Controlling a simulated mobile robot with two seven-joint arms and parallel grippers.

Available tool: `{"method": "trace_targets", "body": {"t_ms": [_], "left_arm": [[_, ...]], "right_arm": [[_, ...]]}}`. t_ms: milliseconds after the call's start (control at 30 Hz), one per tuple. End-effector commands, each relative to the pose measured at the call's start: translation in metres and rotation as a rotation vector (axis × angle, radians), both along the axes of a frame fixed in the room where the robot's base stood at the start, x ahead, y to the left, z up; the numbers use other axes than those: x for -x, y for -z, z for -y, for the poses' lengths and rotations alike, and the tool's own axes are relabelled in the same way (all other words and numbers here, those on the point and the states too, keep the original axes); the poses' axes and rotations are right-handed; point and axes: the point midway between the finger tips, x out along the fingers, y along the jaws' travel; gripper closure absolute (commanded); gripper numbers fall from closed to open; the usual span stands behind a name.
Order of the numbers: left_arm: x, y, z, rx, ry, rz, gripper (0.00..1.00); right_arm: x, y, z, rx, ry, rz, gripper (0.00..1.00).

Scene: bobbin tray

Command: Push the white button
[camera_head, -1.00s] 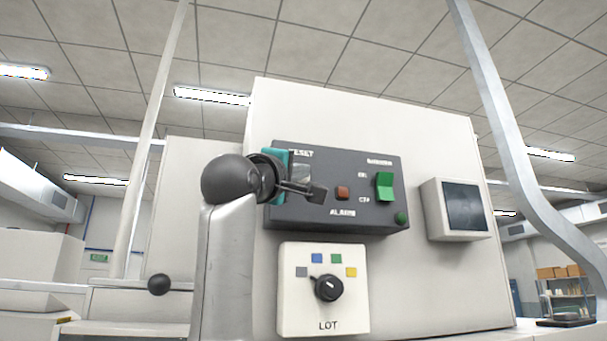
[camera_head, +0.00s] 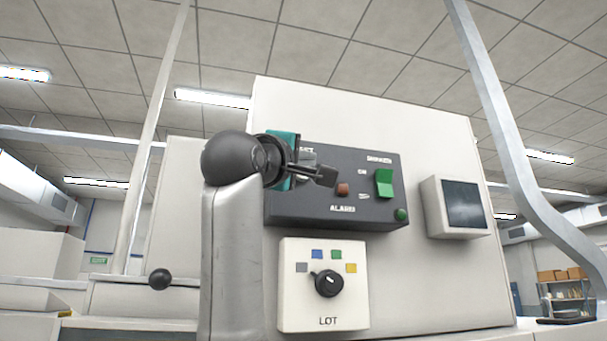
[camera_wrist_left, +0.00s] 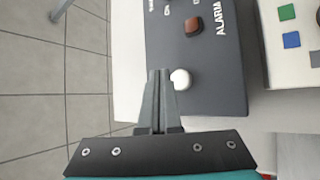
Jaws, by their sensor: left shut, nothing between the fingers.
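The white button (camera_wrist_left: 181,79) shows in the left wrist view as a round white knob on the dark grey control panel (camera_wrist_left: 215,95). My left gripper (camera_wrist_left: 159,72) is shut and empty, with its fingertips right beside the button in that picture; I cannot tell whether they touch it. In the head view my left gripper (camera_head: 328,177) is in front of the left part of the panel (camera_head: 340,212) and hides the button under the RESET label. My right gripper is not in view.
The panel also carries a red-brown lamp (camera_head: 343,190), a green rocker switch (camera_head: 384,182) and a green lamp (camera_head: 401,215). Below is a white LOT box (camera_head: 296,320) with a black knob (camera_head: 328,283). A small screen (camera_head: 463,205) is at right.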

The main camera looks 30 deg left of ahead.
Motion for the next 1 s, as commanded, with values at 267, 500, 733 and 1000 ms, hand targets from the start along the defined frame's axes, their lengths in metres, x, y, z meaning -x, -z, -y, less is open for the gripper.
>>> {"method": "trace_targets", "body": {"t_ms": [267, 500, 733, 1000], "left_arm": [[0.017, 0.001, 0.020, -0.001, -0.001, 0.002, 1.00], [0.020, 0.000, 0.023, -0.001, -0.001, 0.001, 1.00], [0.019, 0.000, 0.022, -0.001, -0.001, 0.000, 1.00], [0.019, 0.000, 0.022, -0.001, -0.001, 0.000, 1.00]], "right_arm": [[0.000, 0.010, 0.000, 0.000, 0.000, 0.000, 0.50], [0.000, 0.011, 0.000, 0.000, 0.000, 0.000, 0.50], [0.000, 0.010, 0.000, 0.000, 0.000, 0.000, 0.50], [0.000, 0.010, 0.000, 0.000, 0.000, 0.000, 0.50]]}}
